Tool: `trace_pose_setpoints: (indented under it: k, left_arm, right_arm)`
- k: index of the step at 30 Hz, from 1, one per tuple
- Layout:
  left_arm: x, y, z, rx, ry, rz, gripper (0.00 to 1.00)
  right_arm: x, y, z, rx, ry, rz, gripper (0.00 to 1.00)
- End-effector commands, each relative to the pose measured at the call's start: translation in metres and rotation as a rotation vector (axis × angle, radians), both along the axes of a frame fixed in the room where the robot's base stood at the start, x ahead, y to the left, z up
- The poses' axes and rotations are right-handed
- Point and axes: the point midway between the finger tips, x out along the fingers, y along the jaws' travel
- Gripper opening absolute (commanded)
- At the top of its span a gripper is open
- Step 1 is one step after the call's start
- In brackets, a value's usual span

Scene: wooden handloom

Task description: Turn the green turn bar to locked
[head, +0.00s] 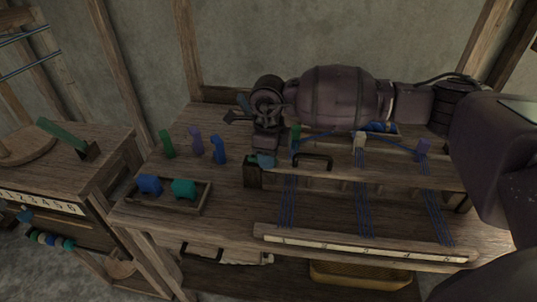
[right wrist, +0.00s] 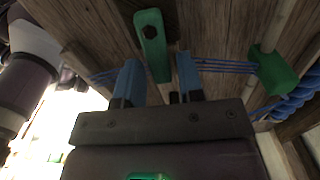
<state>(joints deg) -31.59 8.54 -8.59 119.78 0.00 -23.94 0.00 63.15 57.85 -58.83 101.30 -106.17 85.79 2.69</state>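In the right wrist view, a green bar (right wrist: 153,48) with a dark round spot near its far end lies against the wood; it looks like the turn bar. My right gripper (right wrist: 159,75) is open, with one blue finger on each side of the bar's near end and small gaps between. In the head view, my right gripper (head: 266,160) points down at the loom's left front corner and hides this bar. My left gripper is not in view.
A green block (right wrist: 272,70) with blue threads is right of the fingers. In the head view, a tray (head: 165,206) holds blue and green pieces; upright green (head: 167,143), purple and blue pieces stand behind it. A long green bar (head: 62,133) sits on the left stand.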

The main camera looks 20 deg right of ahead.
Motion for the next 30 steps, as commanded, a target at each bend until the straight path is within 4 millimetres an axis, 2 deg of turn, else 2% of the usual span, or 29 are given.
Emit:
trace_pose_setpoints:
  k: [1, 2, 10, 14, 27, 30]
  left_arm:
    - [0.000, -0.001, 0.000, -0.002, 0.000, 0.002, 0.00]
    - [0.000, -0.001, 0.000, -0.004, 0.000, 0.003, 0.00]
    - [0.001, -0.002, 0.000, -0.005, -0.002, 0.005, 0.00]
    - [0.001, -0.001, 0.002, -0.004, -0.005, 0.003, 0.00]
    - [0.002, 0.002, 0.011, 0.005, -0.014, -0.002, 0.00]
    - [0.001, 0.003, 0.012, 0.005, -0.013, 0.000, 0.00]
  right_arm:
    - [0.000, 0.000, 0.000, 0.000, 0.000, 0.000, 0.43]
    - [0.000, 0.000, 0.000, 0.000, 0.000, 0.000, 0.47]
    - [0.000, 0.000, 0.000, 0.000, 0.000, 0.000, 0.47]
    - [0.000, 0.000, 0.008, 0.001, -0.002, 0.000, 0.47]
    - [0.001, 0.000, 0.083, 0.001, -0.006, -0.001, 0.47]
    - [0.000, 0.000, 0.095, 0.000, -0.003, 0.000, 0.47]
